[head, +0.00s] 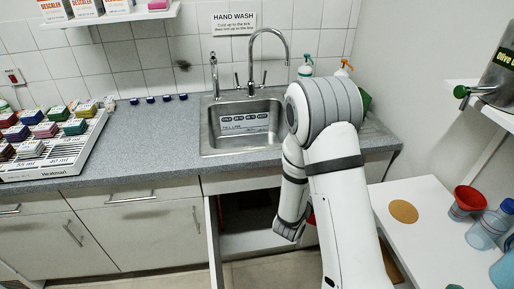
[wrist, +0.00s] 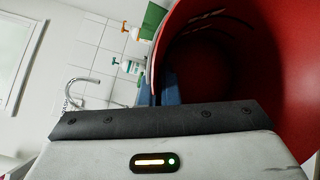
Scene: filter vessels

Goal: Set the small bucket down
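The small red bucket (wrist: 275,60) fills the right of the wrist view, very close, with its open mouth and dark inside toward the camera. My gripper (wrist: 160,90) shows blue fingers at the bucket's left edge, one on each side of its wall, and appears shut on it. In the head view my arm hides the gripper and nearly all of the bucket; only a small red patch (head: 311,217) shows beside the arm, in front of the open cabinet. What lies under the bucket is hidden.
A steel sink (head: 205,140) with a tap is set in the grey counter (head: 150,150). A cabinet door (head: 213,240) stands open below. At right, a white table (head: 425,235) carries a cork disc (head: 403,211), a red funnel (head: 468,198) and a blue-capped bottle (head: 487,230).

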